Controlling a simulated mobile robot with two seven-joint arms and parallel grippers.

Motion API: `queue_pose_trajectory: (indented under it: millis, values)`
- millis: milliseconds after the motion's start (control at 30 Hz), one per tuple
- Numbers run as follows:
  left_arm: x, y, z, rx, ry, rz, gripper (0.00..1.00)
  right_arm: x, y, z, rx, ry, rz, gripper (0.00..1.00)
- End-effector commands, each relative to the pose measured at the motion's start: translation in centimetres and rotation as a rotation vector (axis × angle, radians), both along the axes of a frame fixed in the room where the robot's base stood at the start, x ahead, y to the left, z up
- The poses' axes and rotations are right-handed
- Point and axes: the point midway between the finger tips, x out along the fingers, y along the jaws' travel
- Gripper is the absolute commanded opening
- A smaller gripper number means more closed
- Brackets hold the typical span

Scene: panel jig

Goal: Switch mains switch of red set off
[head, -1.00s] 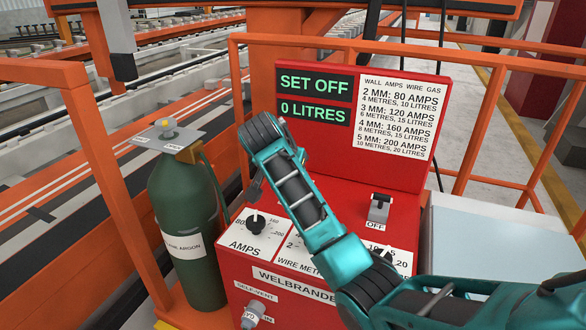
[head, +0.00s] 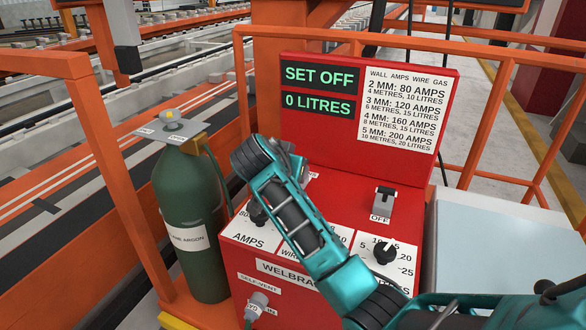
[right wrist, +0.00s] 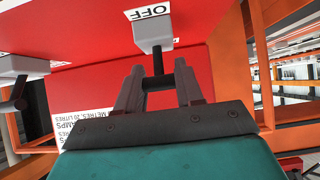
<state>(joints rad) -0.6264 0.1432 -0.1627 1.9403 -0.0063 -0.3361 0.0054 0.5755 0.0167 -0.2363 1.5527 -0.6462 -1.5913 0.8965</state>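The red set (head: 330,215) has a display panel (head: 319,90) reading SET OFF and 0 LITRES. My right arm reaches across its front from the lower right. In the head view my right gripper (head: 290,152) is mostly hidden behind my wrist. In the right wrist view my right gripper (right wrist: 158,80) has a finger on each side of a black crossbar (right wrist: 158,82), which fills the gap. The bar sits on the stem of a grey switch (right wrist: 153,37) labelled OFF. That switch is hidden in the head view. My left gripper is not in view.
A second grey switch (head: 384,203), labelled OFF, stands to the right, with a black knob (head: 386,252) below it. A green argon cylinder (head: 190,225) stands left of the set. Orange rails (head: 500,120) surround the set. A pale box top (head: 490,240) lies to the right.

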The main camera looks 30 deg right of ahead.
Motion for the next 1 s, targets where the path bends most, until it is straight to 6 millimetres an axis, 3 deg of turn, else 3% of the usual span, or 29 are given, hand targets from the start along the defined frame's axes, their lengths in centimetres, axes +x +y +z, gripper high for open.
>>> queue_pose_trajectory:
  millis: [267, 633, 1000]
  values:
    - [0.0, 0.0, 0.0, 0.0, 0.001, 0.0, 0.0, 0.0, 0.0, 0.0, 0.0, 0.0, 0.0, 0.62]
    - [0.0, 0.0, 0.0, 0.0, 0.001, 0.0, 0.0, -0.5, 0.7, 0.7, 0.002, 0.0, 0.0, 0.62]
    - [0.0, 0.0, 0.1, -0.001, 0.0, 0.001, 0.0, -4.6, 5.5, 5.4, 0.004, -0.003, 0.002, 0.62]
